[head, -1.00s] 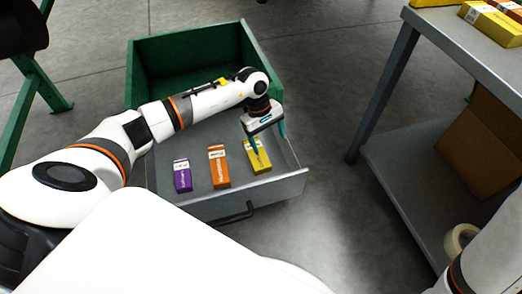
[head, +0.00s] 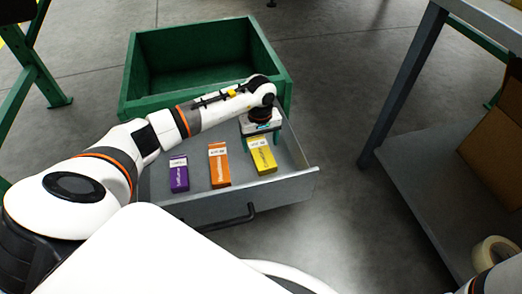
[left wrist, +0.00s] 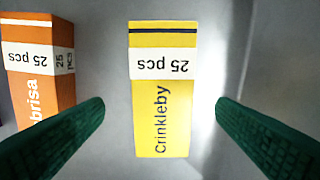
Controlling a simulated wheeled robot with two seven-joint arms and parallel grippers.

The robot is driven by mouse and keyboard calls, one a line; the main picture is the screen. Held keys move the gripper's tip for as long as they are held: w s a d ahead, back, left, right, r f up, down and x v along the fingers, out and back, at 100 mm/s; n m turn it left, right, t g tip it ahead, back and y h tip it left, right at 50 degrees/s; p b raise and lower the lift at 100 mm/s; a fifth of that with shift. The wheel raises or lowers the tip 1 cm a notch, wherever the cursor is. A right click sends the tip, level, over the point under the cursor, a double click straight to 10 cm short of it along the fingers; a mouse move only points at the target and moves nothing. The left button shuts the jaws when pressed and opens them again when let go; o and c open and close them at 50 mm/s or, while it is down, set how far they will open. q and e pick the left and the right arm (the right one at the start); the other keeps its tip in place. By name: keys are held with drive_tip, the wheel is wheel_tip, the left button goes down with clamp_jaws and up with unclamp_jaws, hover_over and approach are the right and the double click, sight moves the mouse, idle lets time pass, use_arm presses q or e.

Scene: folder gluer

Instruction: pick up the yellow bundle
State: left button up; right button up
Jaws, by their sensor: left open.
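The yellow bundle (head: 262,156) lies in the grey drawer, the rightmost of three bundles. It also shows in the middle of the left wrist view (left wrist: 161,90), with a white "25 pcs" band and the name "Crinkleby". My left gripper (head: 262,135) is over it, pointing down. In the left wrist view its two green fingers (left wrist: 160,115) are apart, one on each side of the yellow bundle, with nothing between them touching it. My right gripper is not in view.
The orange bundle (head: 219,165) and the purple bundle (head: 179,174) lie to the left in the same drawer (head: 200,208). A green bin (head: 190,60) stands behind. A grey table with a lower shelf (head: 405,185) is at right, holding a cardboard box (head: 492,150) and a tape roll (head: 492,252).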

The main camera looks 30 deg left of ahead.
sight(261, 151)
use_arm(q)
wheel_tip(261, 151, down, 5)
drive_tip(key=b, duration=0.4)
drive_tip(key=shift+w, duration=0.1)
drive_tip(key=shift+r, duration=0.2)
drive_tip(key=shift+c, duration=0.6)
drive_tip(key=c, duration=1)
